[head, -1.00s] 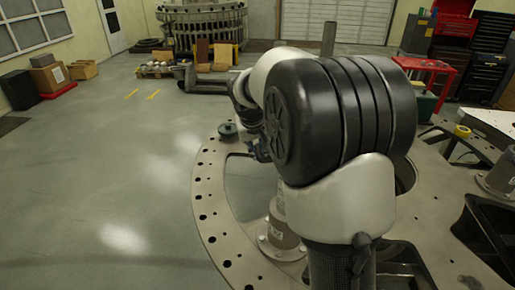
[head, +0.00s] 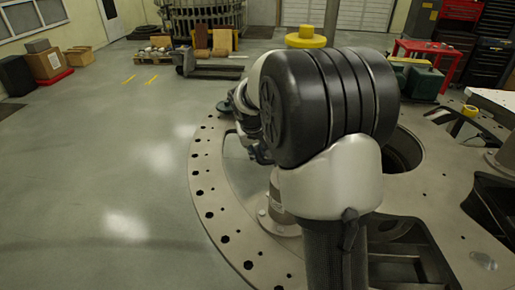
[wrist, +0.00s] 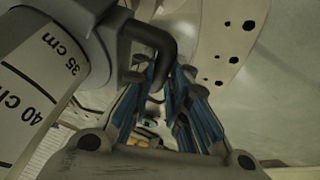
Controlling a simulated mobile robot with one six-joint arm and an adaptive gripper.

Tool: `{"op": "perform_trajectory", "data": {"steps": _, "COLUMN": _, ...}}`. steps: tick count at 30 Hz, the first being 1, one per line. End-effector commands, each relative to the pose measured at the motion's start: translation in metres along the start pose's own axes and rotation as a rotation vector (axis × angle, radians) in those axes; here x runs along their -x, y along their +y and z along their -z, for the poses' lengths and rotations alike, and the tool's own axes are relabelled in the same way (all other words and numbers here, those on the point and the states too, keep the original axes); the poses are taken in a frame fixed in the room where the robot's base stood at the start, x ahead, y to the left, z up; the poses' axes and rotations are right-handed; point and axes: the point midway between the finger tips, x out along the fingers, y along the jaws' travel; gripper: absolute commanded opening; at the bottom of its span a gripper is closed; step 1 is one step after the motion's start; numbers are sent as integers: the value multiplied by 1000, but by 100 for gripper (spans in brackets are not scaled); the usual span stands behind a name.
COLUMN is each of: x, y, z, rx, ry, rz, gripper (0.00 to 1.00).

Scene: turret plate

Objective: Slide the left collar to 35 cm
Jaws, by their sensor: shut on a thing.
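In the wrist view a dark grey collar (wrist: 88,35) sits around a pale post (wrist: 30,100) with a printed scale. The "35 cm" label shows right beside the collar's edge, and "40 cm" shows further from it. A black bent handle (wrist: 158,38) sticks out from the collar. My gripper (wrist: 172,78), with blue-lined fingers, is shut on this handle. In the head view my arm covers the collar, and my gripper (head: 262,153) shows only as a small dark part beside the arm.
A large pale ring plate (head: 215,220) with bolt holes surrounds my arm. A grey cylinder (head: 283,205) stands on it. A yellow round object (head: 305,38) is behind my arm. A red cart (head: 430,50) stands at the back right.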

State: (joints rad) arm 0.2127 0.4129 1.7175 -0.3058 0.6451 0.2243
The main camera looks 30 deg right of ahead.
Motion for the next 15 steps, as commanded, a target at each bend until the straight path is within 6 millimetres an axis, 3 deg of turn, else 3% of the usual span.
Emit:
{"op": "perform_trajectory", "data": {"steps": 8, "x": 1, "y": 0, "z": 0, "rx": 0, "ry": 0, "rz": 0, "gripper": 0}}
{"op": "perform_trajectory", "data": {"steps": 9, "x": 1, "y": 0, "z": 0, "rx": 0, "ry": 1, "rz": 0, "gripper": 18}}
{"op": "perform_trajectory", "data": {"steps": 15, "x": 1, "y": 0, "z": 1, "rx": 0, "ry": 1, "rz": 0, "gripper": 31}}
